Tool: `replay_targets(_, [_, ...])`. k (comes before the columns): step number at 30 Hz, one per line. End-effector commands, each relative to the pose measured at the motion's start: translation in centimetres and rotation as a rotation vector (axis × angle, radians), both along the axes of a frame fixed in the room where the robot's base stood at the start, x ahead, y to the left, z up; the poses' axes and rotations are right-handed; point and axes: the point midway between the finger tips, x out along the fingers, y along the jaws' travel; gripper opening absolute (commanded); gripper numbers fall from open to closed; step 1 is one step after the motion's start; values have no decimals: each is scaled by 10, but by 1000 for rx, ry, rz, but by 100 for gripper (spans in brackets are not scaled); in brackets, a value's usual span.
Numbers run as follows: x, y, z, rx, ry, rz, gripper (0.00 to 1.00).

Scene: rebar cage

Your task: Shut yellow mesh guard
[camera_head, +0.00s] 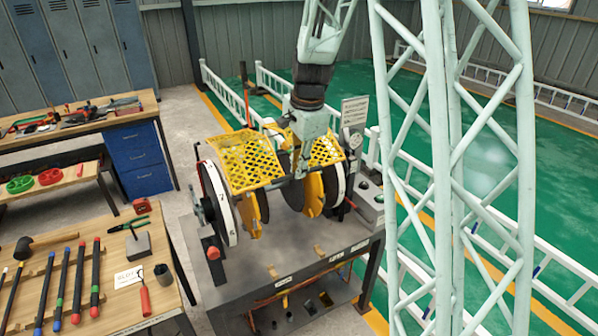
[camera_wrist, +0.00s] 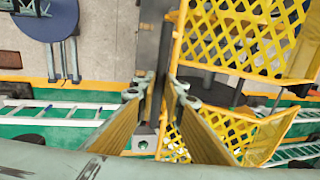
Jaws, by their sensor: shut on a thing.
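The yellow mesh guard (camera_head: 243,163) sits above the wheels of the bench machine, with a second mesh section (camera_head: 325,151) to the right. It tilts over the wheels, and its middle is partly hidden by my arm. In the wrist view the mesh guard (camera_wrist: 240,35) fills the upper right, with more mesh below. My gripper (camera_head: 298,170) is low between the two mesh sections. The exact contact is partly hidden.
Round wheels (camera_head: 217,203) stand under the guard on a grey metal bench (camera_head: 290,262). A pale green lattice column (camera_head: 450,150) stands close on the right. A wooden table (camera_head: 105,290) with rods and tools is at lower left. White railings (camera_head: 230,98) stand behind.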

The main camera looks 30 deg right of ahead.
Motion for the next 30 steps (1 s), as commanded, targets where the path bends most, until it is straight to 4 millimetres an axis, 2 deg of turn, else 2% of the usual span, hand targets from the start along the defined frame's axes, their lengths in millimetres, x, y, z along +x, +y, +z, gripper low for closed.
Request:
replay_targets(1, [8,-2,4,-5,-18,-2,0])
replay_targets(5, [9,-2,4,-5,-18,-2,0])
replay_targets(6, [9,-2,4,-5,-18,-1,13])
replay_targets(10, [7,-1,3,-4,-15,-1,24])
replay_targets(22, [4,-1,3,-2,-9,0,24])
replay_targets(30, [1,-1,15,-3,-9,-1,24])
